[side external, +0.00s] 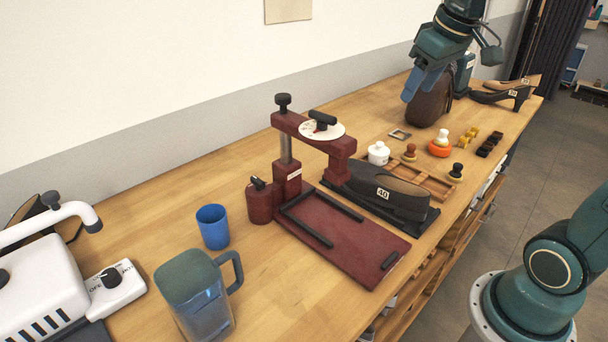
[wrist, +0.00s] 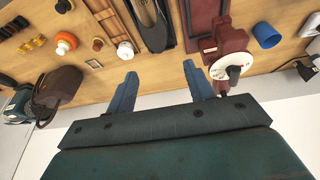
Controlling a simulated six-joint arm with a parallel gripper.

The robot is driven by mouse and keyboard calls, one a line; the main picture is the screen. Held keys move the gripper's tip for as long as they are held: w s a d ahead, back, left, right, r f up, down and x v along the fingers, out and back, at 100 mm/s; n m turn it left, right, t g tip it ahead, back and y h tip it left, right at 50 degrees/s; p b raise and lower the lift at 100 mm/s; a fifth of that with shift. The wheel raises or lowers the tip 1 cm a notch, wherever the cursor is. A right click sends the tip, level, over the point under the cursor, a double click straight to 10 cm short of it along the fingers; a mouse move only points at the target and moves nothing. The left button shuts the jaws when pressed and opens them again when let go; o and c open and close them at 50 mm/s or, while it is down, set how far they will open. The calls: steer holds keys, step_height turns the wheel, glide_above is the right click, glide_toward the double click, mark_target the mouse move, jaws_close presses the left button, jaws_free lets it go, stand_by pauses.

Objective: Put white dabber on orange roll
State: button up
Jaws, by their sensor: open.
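The white dabber (side external: 442,134) sits upright on the orange roll (side external: 439,151), near the right edge of the bench. In the wrist view the white dabber (wrist: 61,49) and the orange roll (wrist: 70,38) show together at the upper left. My gripper (side external: 414,92) is raised at the back of the bench, in front of the brown bag in the side view and apart from the dabber. In the wrist view my gripper (wrist: 160,69) has its blue fingers spread with nothing between them.
A brown dabber (side external: 409,152), a black dabber (side external: 456,171), a white lidded jar (side external: 378,153) and a wooden tray (side external: 418,179) stand nearby. Yellow blocks (side external: 467,138) and dark blocks (side external: 489,144) lie right of the roll. The brown bag (side external: 428,108) and dark red press (side external: 310,132) stand tall.

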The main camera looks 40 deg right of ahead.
steer(key=s+a+f, duration=0.2)
steer(key=s+a, duration=0.2)
steer(key=s, duration=0.2)
steer(key=s+a+f+t, duration=0.1)
steer(key=s+a+f, duration=0.2)
steer(key=s+a, duration=0.2)
steer(key=shift+s+a+f+n+t+y, duration=0.3)
steer(key=shift+s+n+y, duration=0.1)
steer(key=shift+s, duration=0.75)
